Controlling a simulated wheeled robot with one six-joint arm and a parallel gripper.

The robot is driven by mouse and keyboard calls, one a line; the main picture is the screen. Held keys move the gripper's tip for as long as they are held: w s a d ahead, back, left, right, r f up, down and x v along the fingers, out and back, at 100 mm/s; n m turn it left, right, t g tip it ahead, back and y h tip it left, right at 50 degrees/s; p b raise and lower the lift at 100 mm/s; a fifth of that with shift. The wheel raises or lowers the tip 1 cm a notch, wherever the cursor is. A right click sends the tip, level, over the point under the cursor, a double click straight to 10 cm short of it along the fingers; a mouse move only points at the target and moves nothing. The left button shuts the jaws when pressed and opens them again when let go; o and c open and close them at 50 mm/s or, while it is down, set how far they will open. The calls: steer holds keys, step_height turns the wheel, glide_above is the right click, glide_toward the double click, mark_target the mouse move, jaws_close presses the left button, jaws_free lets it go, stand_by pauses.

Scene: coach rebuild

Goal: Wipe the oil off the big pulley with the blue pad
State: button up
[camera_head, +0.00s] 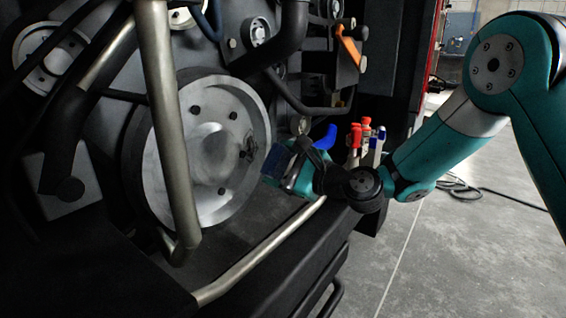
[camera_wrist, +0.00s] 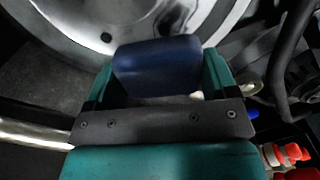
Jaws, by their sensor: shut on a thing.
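The big pulley (camera_head: 205,160) is a large grey metal disc with several dark holes, in the middle of the engine bay. A dark smear of oil (camera_head: 249,148) shows on the right part of its face. My gripper (camera_head: 282,166) is just right of the pulley's lower right rim, shut on the blue pad (camera_head: 275,162). In the wrist view the blue pad (camera_wrist: 158,68) sits between both fingers, with the pulley (camera_wrist: 120,15) beyond it. The pad appears apart from the pulley face; the exact gap is hard to tell.
A metal pipe (camera_head: 168,120) stands upright in front of the pulley's left part. A lower rail (camera_head: 262,252) runs along the sill. Red-capped and blue-handled items (camera_head: 362,140) stand behind my gripper. A dark hose (camera_head: 300,100) curves above right. Open floor (camera_head: 440,260) lies at right.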

mark_target(258, 149)
steer(key=p+x, duration=0.1)
steer(key=x, duration=0.2)
steer(key=shift+w+a+r+p, duration=0.15)
steer(key=shift+w+a+p, duration=0.1)
steer(key=shift+p, duration=0.15)
steer(key=shift+w+a, duration=0.45)
steer(key=shift+a, duration=0.15)
steer(key=shift+p+x, duration=0.95)
steer(key=shift+p, duration=0.2)
steer(key=shift+d, duration=0.1)
steer(key=shift+w+d+p, duration=0.3)
steer(key=shift+w+d, duration=0.95)
steer(key=shift+w, duration=0.25)
steer(key=shift+a+p, duration=0.15)
steer(key=shift+p, duration=0.2)
